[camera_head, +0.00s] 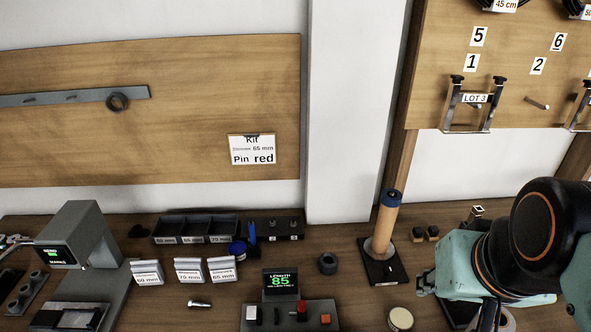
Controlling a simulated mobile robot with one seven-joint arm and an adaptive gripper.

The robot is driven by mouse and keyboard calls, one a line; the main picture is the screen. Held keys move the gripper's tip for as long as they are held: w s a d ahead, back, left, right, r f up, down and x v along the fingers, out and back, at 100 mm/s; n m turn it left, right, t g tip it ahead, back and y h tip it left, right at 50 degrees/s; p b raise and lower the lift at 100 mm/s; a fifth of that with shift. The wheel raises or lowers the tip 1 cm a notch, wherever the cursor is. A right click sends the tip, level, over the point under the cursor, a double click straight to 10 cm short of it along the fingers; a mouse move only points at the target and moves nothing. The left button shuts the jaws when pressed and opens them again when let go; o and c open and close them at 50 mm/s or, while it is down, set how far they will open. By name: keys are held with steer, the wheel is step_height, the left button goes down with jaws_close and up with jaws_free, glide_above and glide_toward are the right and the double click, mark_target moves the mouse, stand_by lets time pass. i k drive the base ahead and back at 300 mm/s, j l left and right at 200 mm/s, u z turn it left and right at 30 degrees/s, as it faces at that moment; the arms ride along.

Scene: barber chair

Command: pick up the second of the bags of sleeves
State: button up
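The left bag (147,272) seems to read 60 mm, the middle bag (189,270) 70 mm, and the right bag (222,269) 65 mm, though the print is small. The middle and right bags stand close together, with a wider gap to the left one. My arm is at the lower right, far from the bags. What may be my gripper (490,316) is partly cut off by the bottom edge, and its fingers cannot be made out.
A metal pin (199,304) lies in front. A display box (281,285) reads 85. A grey machine (88,235) stands left; a blue-topped post (386,225) stands right.

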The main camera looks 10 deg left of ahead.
mark_target(149, 272)
steer(key=u, duration=1.5)
steer(key=i, duration=0.15)
steer(key=k, duration=0.55)
steer(key=l+u, duration=0.05)
steer(key=l, duration=0.05)
